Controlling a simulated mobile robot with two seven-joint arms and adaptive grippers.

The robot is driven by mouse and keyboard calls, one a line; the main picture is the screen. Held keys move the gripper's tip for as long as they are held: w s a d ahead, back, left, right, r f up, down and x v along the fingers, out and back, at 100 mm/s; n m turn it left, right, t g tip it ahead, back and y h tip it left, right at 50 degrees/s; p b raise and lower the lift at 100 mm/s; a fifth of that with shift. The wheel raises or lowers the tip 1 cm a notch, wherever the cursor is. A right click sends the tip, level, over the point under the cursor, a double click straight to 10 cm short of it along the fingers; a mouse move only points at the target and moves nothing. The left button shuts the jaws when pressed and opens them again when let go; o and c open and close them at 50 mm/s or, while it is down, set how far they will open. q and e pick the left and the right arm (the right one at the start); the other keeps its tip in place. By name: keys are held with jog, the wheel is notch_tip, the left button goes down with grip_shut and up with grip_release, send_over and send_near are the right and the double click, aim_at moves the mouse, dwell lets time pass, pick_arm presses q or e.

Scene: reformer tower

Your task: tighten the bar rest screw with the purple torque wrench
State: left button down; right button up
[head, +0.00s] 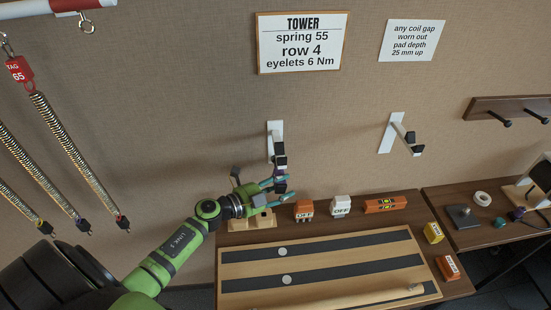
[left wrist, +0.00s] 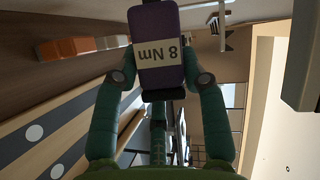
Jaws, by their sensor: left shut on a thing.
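My left gripper (head: 279,184) is shut on the purple torque wrench, just below and close to the left bar rest (head: 275,140) on the wall. In the left wrist view the purple torque wrench (left wrist: 155,25) sits between both fingers, with a pale label reading 8 Nm upside down. In the head view the fingers hide most of the wrench. The left bar rest has a white plate and a black cradle; a similar right bar rest (head: 400,135) is farther right. I cannot make out the screw, or whether the wrench touches the rest. My right gripper is not in view.
Below is a bench with a striped board (head: 320,263). Small orange and white blocks (head: 340,205) and an orange level (head: 385,204) line its back edge. Tagged springs (head: 62,150) hang at left. A wall sign (head: 303,42) reads eyelets 6 Nm.

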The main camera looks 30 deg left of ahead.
pick_arm(q)
jog(key=shift+d+r, duration=0.1)
jog(key=shift+s+d+p, duration=0.45)
jog(key=shift+s, duration=0.3)
jog(key=shift+s+d, duration=0.2)
jog(key=shift+s, duration=0.05)
jog(key=shift+s+d, duration=0.15)
jog(key=shift+s, duration=0.05)
jog(key=s+d+p, duration=0.1)
jog(key=s+d, duration=0.1)
jog(key=s, duration=0.1)
jog(key=shift+d, duration=0.2)
dwell(0.4)
